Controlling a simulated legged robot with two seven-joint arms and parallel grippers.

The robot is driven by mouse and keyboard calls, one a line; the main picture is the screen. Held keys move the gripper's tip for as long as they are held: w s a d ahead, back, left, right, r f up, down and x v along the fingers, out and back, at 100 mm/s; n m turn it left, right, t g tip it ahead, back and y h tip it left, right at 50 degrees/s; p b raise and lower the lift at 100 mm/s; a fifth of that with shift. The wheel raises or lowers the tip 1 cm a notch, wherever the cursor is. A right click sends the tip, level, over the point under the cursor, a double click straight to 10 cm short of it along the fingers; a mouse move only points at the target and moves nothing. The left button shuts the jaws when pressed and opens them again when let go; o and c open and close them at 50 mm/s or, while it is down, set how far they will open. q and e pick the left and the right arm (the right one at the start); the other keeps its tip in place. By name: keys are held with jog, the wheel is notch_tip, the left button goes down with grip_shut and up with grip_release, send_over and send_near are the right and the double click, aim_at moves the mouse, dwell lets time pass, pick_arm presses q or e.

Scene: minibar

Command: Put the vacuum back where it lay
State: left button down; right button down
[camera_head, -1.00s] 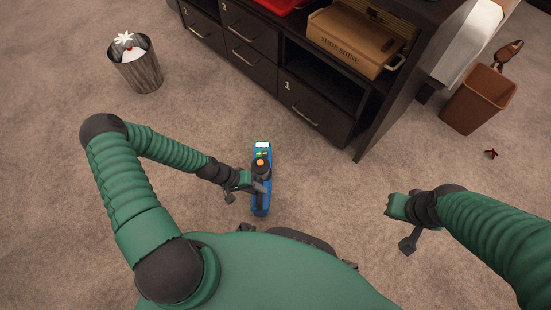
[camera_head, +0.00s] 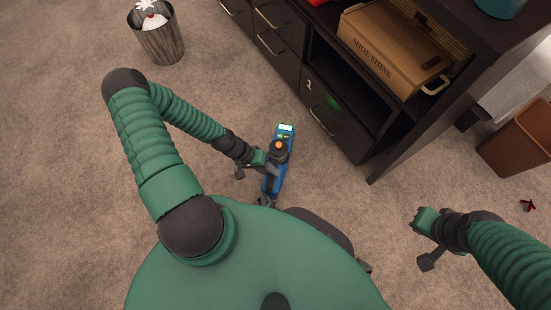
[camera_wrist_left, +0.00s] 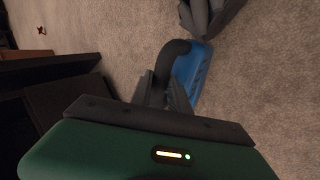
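The vacuum (camera_head: 275,168) is a blue handheld unit with a dark handle, an orange button and a light end, in front of my body in the head view. My left gripper (camera_head: 269,166) is at its handle. In the left wrist view, the fingers (camera_wrist_left: 166,90) are around the dark handle, and the vacuum's blue body (camera_wrist_left: 200,70) shows beyond them. The gripper looks shut on the handle. My right gripper (camera_head: 421,245) is over carpet at the right, apart from the vacuum; its finger gap is not clear.
A dark cabinet (camera_head: 345,130) with drawers stands ahead, with a wooden shoe shine box (camera_head: 385,50) in its upper shelf. A wastebasket (camera_head: 160,38) stands at the upper left and a brown bin (camera_head: 515,140) at the right. A small red item (camera_head: 527,205) lies on the carpet. Open carpet lies left.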

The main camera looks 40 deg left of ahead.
pick_arm(q)
jog(key=shift+w, duration=0.1)
jog(key=shift+r, duration=0.1)
jog(key=c, duration=1.6)
grip_release()
jog(key=shift+f, duration=0.2)
jog(key=shift+c, duration=0.2)
jog(key=o, duration=0.4)
jog(key=shift+r, duration=0.1)
